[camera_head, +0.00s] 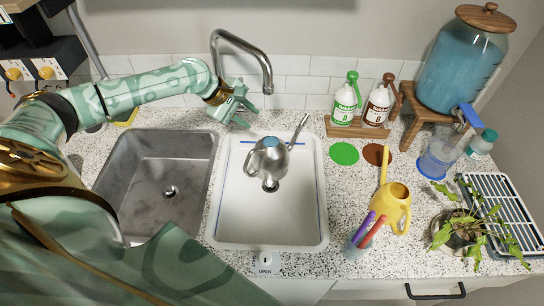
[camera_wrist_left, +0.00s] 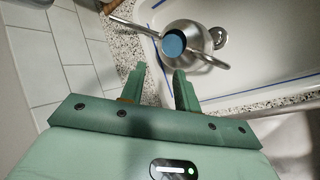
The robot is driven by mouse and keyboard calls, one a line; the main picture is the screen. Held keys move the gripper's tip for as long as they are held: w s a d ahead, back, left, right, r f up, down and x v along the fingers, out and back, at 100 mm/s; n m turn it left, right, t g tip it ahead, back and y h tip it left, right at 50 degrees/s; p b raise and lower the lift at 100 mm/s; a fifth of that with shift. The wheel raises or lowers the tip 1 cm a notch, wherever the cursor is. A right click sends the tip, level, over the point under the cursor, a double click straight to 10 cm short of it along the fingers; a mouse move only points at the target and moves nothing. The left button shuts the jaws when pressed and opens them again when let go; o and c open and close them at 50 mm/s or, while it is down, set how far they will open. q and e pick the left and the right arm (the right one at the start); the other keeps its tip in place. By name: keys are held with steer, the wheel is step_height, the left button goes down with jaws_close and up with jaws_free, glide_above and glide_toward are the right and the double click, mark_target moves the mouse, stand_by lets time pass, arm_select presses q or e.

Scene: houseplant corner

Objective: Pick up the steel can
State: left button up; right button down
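The steel can (camera_head: 268,158) is a silver watering can with a long spout, standing in the white sink basin. Its top opening shows blue inside. My left gripper (camera_head: 243,112) is above the counter behind the white basin, up and left of the can. It is open and empty, its two fingers apart in the left wrist view (camera_wrist_left: 160,72), and does not touch the can. My right gripper is not seen.
The curved steel faucet (camera_head: 245,45) rises close to my left gripper. A grey steel basin (camera_head: 130,185) lies left of the white basin (camera_head: 250,230). Two pump bottles (camera_head: 362,102), a yellow watering can (camera_head: 391,208), a cup of markers (camera_head: 358,240) and a plant (camera_head: 462,225) stand to the right.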

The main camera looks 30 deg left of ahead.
mark_target(278, 148)
arm_select(q)
steer(key=b+x, duration=0.1)
steer(key=x, duration=0.6)
steer(key=shift+w+d+f+b, duration=0.1)
steer(key=shift+f+b, duration=0.15)
steer(key=shift+b, duration=0.1)
steer(key=x, duration=0.2)
steer(key=b+x, duration=0.2)
steer(key=x, duration=0.1)
steer(key=shift+d+f, duration=0.25)
steer(key=shift+d, duration=0.15)
steer(key=shift+r, duration=0.15)
steer(key=shift+c, duration=1)
jaws_close()
